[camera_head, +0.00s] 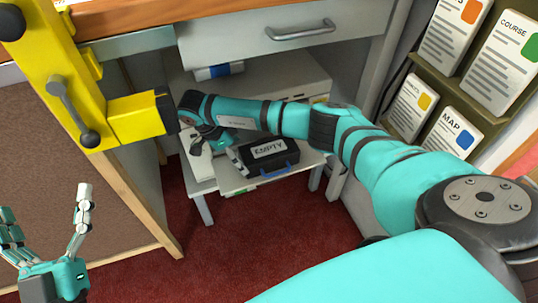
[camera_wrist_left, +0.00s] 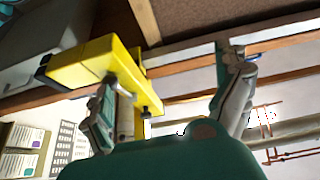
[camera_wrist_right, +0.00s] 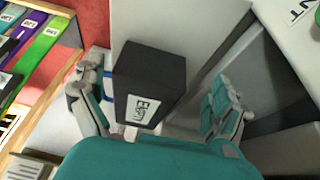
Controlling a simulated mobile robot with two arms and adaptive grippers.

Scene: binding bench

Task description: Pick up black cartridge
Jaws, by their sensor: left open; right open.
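The black cartridge (camera_head: 285,157) is a dark box with a white "EMPTY" label and a blue handle. It sits on the low light-coloured shelf (camera_head: 233,184) under the drawer. My right gripper (camera_head: 232,150) is just left of it in the head view, partly hidden by my arm. In the right wrist view the cartridge (camera_wrist_right: 150,68) lies between the two spread fingers, with a visible gap on the right side. I cannot tell how deep the fingers reach around it. My left gripper (camera_head: 44,205) is open and empty at the lower left, away from the cartridge.
A yellow clamp-like press (camera_head: 65,80) stands at the left near my right wrist. A grey drawer (camera_head: 290,45) hangs above the shelf. A rack of cards (camera_head: 445,100) is at the right. The red carpet (camera_head: 270,225) in front is clear.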

